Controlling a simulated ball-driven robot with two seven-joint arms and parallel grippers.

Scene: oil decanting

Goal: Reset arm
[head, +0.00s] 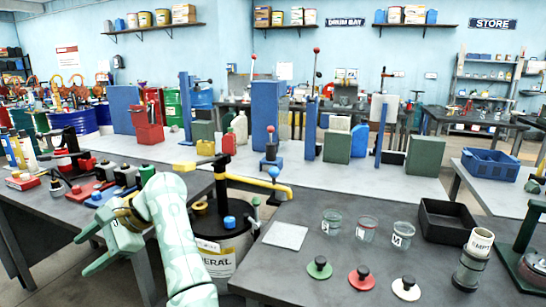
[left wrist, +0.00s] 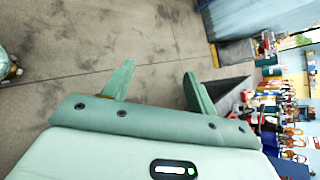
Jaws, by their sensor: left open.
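My left gripper (head: 84,252) is at the lower left of the head view, held out beside the left workbench and over the floor. Its pale green arm comes up from the bottom edge. In the left wrist view its two fingers (left wrist: 152,88) stand wide apart with nothing between them, and grey floor shows beyond. My right gripper is not in the head view.
A drum (head: 222,232) with a yellow-handled pump stands between the left bench and the front table (head: 330,272). That table bears several glass jars (head: 367,229), coloured lids (head: 361,278) and a black tray (head: 447,222). The left bench holds cans and bottles.

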